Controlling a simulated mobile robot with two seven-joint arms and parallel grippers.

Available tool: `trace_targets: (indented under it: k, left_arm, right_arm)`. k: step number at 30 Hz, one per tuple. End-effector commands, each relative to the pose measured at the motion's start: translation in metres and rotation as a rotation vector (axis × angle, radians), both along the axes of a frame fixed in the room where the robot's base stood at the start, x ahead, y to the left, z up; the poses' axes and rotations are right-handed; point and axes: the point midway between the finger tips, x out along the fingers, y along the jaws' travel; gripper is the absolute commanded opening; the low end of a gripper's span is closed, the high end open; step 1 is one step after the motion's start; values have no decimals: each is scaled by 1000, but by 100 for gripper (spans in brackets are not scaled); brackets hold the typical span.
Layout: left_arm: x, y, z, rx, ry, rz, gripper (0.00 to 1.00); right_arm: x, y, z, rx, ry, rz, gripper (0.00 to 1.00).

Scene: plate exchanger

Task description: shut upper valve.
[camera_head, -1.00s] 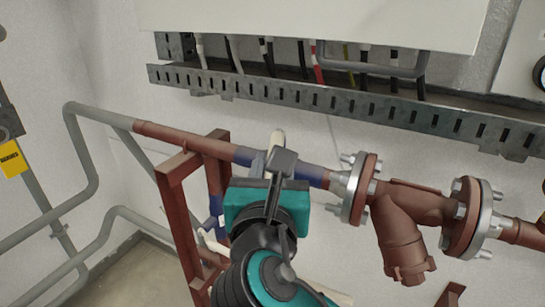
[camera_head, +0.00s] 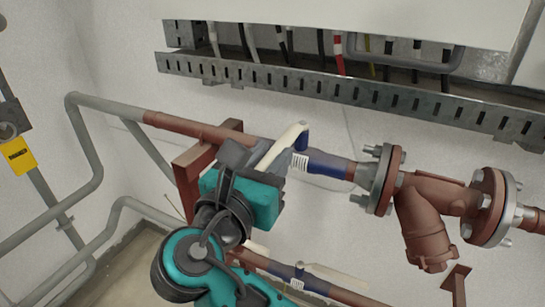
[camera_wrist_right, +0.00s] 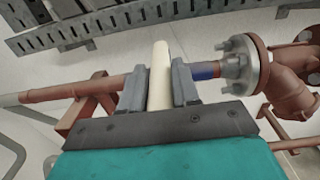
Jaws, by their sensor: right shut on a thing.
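The upper valve (camera_head: 328,164) has a blue body on the upper brown pipe, left of a bolted flange. Its cream lever (camera_head: 279,147) slants from the blue pivot down and left in the head view, angled to the pipe. My right gripper (camera_head: 250,158), with a teal body and grey fingers, is at the lever's free end. In the right wrist view, the cream lever (camera_wrist_right: 160,75) stands between the two grey fingers of my right gripper (camera_wrist_right: 159,88), which is shut on it. The gripper hides part of the pipe and the lever's end. My left gripper is not in view.
A lower valve (camera_head: 299,279) with a cream lever sits on a lower pipe, close to my right arm. A red-brown frame (camera_head: 190,180) stands behind my gripper. A slotted metal cable tray (camera_head: 350,95) runs above. A brown strainer (camera_head: 425,225) is at right.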

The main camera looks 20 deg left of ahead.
Motion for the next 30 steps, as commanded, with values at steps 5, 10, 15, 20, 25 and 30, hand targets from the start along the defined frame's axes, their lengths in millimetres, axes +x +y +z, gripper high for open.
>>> trace_targets:
  k: [5, 10, 15, 20, 25, 30]
  left_arm:
    - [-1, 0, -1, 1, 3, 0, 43]
    - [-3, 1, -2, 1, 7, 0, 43]
    - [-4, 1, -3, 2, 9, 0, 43]
    - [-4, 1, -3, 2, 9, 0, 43]
    - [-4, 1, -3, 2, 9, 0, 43]
    - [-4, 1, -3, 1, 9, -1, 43]
  right_arm:
    - [0, 2, -2, 0, 5, -28, 0]
    - [0, 2, -2, 0, 4, -37, 0]
    - [0, 2, -1, 0, 4, -37, 0]
    - [0, 2, -1, -1, 4, -37, 34]
    - [0, 2, -1, 0, 2, -37, 50]
    - [0, 1, 0, 0, 1, -37, 52]
